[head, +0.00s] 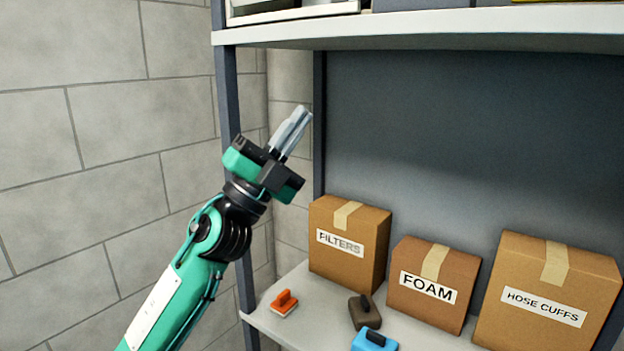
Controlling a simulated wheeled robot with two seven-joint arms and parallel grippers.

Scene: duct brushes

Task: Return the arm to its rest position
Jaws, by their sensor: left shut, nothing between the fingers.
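My left arm comes in from the lower left, green and black. Its gripper (293,130) points up and to the right, with its grey fingers together and nothing between them. It is held up beside the shelf's left post, above the level of the boxes, and appears to touch nothing. My right gripper is not in the picture.
A lower shelf (283,338) carries boxes labelled FILTERS (343,265), FOAM (412,308) and HOSE CUFFS (520,330). In front are an orange brush (284,303), a dark brown brush (364,312) and a blue brush (374,341). An upper shelf (430,28) overhangs them. A block wall (90,110) stands left.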

